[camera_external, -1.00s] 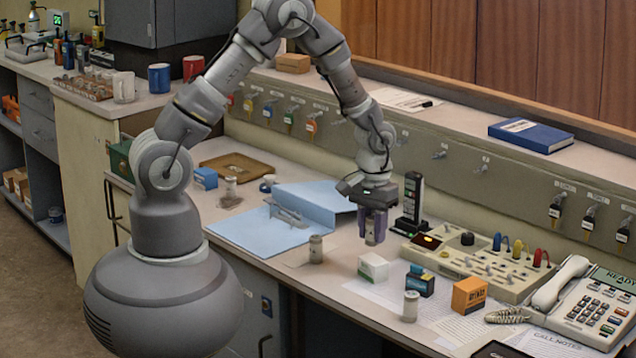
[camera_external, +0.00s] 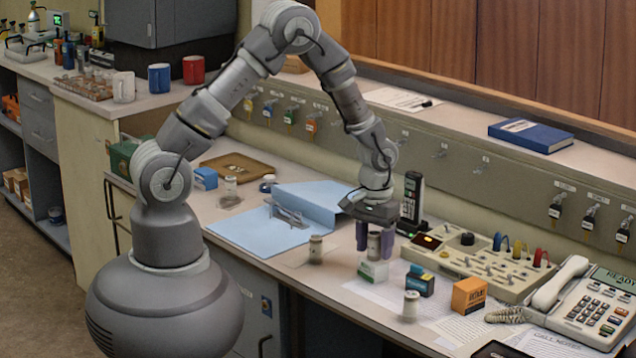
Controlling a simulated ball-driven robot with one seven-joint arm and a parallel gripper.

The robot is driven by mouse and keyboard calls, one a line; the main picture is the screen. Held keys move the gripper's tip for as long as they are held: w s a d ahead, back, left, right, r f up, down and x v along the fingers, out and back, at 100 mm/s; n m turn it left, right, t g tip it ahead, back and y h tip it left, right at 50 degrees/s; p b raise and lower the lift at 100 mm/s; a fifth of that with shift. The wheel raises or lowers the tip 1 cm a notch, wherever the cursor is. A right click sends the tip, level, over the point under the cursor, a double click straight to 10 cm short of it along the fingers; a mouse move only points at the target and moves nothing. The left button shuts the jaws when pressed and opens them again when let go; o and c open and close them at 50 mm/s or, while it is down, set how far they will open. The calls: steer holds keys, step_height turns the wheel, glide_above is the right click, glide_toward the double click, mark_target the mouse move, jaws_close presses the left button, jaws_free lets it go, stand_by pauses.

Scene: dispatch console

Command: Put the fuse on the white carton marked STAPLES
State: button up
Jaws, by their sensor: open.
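The white carton (camera_external: 372,271) with a green lower part stands on the desk in front of the switch panel; I cannot read its marking. A grey cylindrical fuse (camera_external: 374,246) is upright on top of the carton. My gripper (camera_external: 375,240) is directly above the carton, pointing down. Its two purple fingers are apart, one on each side of the fuse, with the fuse between them. Its top is partly hidden under the gripper body.
Similar small cylinders stand to the left (camera_external: 315,249) and front right (camera_external: 411,306). A black handset (camera_external: 411,200) stands close behind my gripper.

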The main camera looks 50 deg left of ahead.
mark_target(375, 232)
step_height(375, 232, up, 12)
steer(key=p, duration=0.4)
steer(key=shift+r, duration=0.2)
steer(key=w+a+r+t, duration=0.2)
steer(key=w+r+t, duration=0.1)
steer(key=r, duration=0.7)
steer(key=w+a+r+t+h, duration=0.1)
steer(key=w+a+r+t, duration=0.2)
steer(key=r, duration=0.7)
steer(key=w+a+r+t, duration=0.2)
steer(key=w+r, duration=0.2)
steer(key=r, duration=0.7)
steer(key=s+a+r+t, duration=0.2)
steer(key=s+a+r, duration=0.1)
steer(key=r, duration=0.7)
steer(key=s+a+r+m+t, duration=0.1)
steer(key=s+a+r+t, duration=0.2)
steer(key=r, duration=0.7)
steer(key=s+a+r+t+y, duration=0.1)
steer(key=s+r, duration=0.4)
steer(key=r, duration=0.5)
steer(key=shift+a+r+m+t, duration=0.15)
steer(key=shift+a+m+t, duration=0.25)
steer(key=shift+a+t, duration=0.45)
steer(key=shift+o, duration=0.3)
steer(key=shift+s+a, duration=0.1)
steer(key=shift+a, duration=0.05)
